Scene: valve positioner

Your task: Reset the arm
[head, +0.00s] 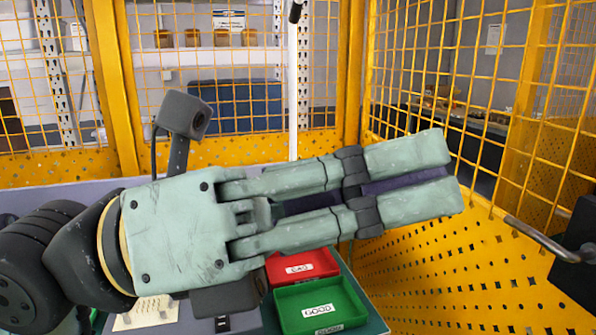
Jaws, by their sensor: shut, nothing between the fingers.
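My gripper (440,175) fills the middle of the head view, with its two pale green fingers pointing right. The fingers lie nearly parallel, one above the other in the picture. The gripper is shut and nothing is held in it. It is in front of the work table (62,196) and hides much of its top. The dark wrist of my arm shows at the lower left. No valve positioner can be made out.
A green tray (352,313) labelled GOOD and a red tray (325,267) with a label stand on the table below my fingers. A paper note (150,309) lies at lower left. Yellow mesh fencing (440,70) closes off the back and right. A metal handle (540,238) shows at right.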

